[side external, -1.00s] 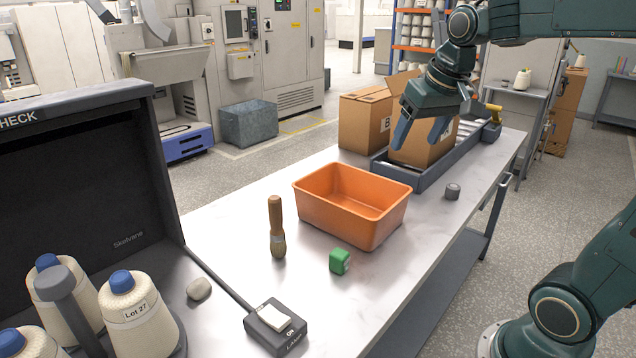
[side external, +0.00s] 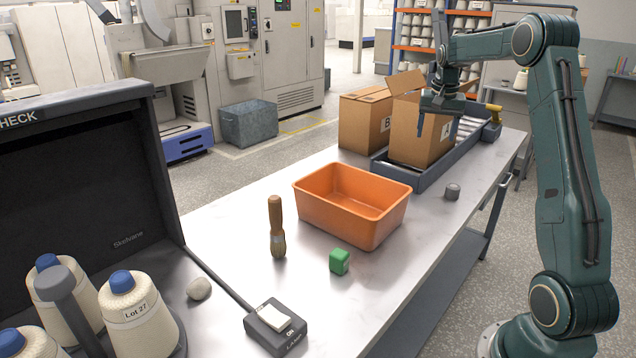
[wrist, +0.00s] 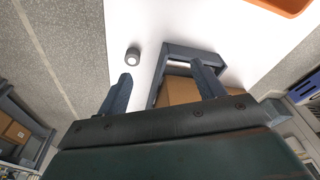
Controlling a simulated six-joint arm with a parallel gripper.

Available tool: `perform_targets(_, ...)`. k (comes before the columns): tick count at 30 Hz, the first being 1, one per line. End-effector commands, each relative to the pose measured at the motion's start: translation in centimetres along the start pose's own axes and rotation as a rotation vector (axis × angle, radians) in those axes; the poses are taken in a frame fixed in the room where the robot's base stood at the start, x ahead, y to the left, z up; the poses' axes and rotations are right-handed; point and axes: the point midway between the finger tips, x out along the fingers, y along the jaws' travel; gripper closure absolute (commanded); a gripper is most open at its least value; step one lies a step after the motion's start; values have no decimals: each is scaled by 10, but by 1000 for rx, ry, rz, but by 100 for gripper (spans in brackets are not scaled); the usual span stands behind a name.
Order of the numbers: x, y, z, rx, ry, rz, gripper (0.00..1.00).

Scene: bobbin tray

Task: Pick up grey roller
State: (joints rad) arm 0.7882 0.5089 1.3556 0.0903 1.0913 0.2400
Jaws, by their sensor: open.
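The grey roller (side external: 452,191) is a small short cylinder standing on the table near its right edge, in front of the conveyor tray. In the wrist view the grey roller (wrist: 133,57) shows from above as a small disc with a light centre, ahead of the left fingertip. My gripper (side external: 436,122) is in the air by the open cardboard box marked A, above and behind the roller. In the wrist view my gripper (wrist: 163,75) has its fingers apart, with nothing between them. It is not touching the roller.
Cardboard box A (side external: 415,139) stands in a dark tray (side external: 443,177) behind the roller; box B (side external: 364,124) is beside it. An orange bin (side external: 352,221) stands to the left. A green block (side external: 339,261) and wooden-handled brush (side external: 277,226) are nearer. The table around the roller is clear.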

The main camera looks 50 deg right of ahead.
Motion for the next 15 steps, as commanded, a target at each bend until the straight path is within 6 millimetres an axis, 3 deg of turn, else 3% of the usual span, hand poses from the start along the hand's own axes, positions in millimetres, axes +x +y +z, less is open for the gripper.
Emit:
perform_targets(3, 31, 28, -26, 84, -23, 21, 32)
perform_targets(9, 73, 70, -55, 197, -50, 46, 32)
perform_targets(15, 93, 92, -67, 252, -63, 58, 32)
